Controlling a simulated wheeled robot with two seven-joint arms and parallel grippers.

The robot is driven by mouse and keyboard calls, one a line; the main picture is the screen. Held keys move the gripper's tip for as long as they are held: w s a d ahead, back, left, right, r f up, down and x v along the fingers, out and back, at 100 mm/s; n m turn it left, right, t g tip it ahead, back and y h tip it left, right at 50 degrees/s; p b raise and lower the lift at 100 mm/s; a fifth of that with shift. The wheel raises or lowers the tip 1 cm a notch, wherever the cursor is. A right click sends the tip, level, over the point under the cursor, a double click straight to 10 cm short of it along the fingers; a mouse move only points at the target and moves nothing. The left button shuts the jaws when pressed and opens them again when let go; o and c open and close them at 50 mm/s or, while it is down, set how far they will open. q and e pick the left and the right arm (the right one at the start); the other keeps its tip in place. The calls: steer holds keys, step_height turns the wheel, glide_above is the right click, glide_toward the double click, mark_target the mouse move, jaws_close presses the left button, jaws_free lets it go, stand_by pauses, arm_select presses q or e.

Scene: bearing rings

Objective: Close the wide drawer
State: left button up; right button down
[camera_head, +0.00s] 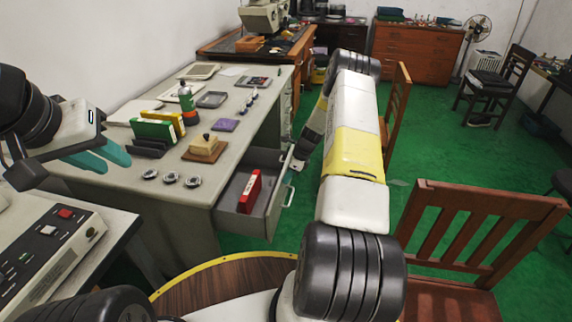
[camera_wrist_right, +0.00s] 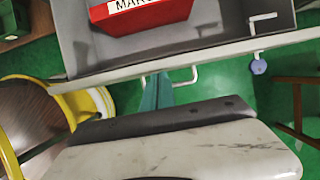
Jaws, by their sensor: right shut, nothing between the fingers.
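The wide drawer (camera_head: 276,205) stands pulled out from the right side of the grey desk. A red box (camera_head: 250,192) lies inside it. In the right wrist view the drawer's front edge (camera_wrist_right: 200,58) crosses the picture, with its pale handle (camera_wrist_right: 184,82) below. My right gripper (camera_wrist_right: 157,92) is shut and empty, its teal fingers just outside the drawer front, beside the handle; I cannot tell whether they touch it. In the head view my right forearm hides part of this area. My left gripper (camera_head: 116,163) is open and empty, left of the desk items.
The grey desk top (camera_head: 240,135) holds folders, a stamp, trays and several small metal rings. A wooden chair (camera_head: 470,235) stands at the right. A control box (camera_head: 45,250) is at the lower left.

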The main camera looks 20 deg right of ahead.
steer(key=w+a, duration=0.9)
steer(key=a, duration=0.6)
steer(key=shift+w, duration=0.1)
steer(key=shift+d, duration=0.1)
